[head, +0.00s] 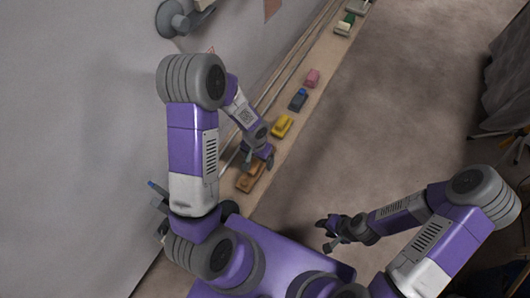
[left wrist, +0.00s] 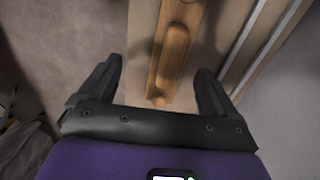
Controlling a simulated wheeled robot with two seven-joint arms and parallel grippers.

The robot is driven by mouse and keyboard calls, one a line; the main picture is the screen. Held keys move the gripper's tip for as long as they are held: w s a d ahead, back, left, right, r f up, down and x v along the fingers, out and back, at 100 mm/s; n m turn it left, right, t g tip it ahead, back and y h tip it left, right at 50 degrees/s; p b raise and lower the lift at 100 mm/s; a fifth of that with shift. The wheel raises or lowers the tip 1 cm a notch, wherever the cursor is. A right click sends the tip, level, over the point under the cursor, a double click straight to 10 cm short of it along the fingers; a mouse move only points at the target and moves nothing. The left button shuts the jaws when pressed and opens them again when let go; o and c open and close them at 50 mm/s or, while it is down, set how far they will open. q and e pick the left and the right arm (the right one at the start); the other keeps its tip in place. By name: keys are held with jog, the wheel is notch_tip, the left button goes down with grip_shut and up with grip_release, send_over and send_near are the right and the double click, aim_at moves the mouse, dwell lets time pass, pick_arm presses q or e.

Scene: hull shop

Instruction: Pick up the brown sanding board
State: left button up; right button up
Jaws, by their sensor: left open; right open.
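The brown sanding board (head: 255,182) lies on the narrow wooden ledge, partly hidden by my left arm in the head view. In the left wrist view the board (left wrist: 173,58) is a long wooden piece with a raised grip, running between my fingers. My left gripper (head: 259,160) is open above the board, with one finger on each side of it in the left wrist view; no contact shows. My right gripper (head: 330,234) is open and empty, held over the floor right of the ledge.
Along the ledge (head: 265,143) beyond the board stand a yellow block (head: 282,126), a blue one (head: 298,99), a pink one (head: 312,78) and a green and cream one (head: 345,25). A pale wall borders the ledge on the left. The floor (head: 390,120) on the right is open.

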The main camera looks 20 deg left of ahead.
aim_at(256, 162)
pick_arm(q)
jog(key=shift+w+a+y, duration=0.3)
jog(key=shift+w+a, duration=0.3)
jog(key=shift+w, duration=0.1)
jog(key=shift+a+f+b, duration=0.1)
jog(key=shift+f+b, duration=0.4)
jog(key=shift+f, duration=0.3)
jog(key=shift+s+f, duration=0.15)
jog(key=shift+f, duration=0.1)
notch_tip(256, 162, down, 5)
jog(key=shift+r+b, duration=0.1)
jog(key=shift+b, duration=1.1)
pick_arm(e)
jog(key=f, duration=0.3)
jog(key=shift+w+f, duration=0.2)
jog(key=shift+w, duration=0.05)
pick_arm(q)
jog(key=c, duration=1.3)
notch_tip(256, 162, up, 10)
jog(key=p, duration=0.4)
jog(key=shift+r, duration=0.1)
pick_arm(e)
notch_tip(256, 162, up, 4)
jog(key=shift+f, duration=0.1)
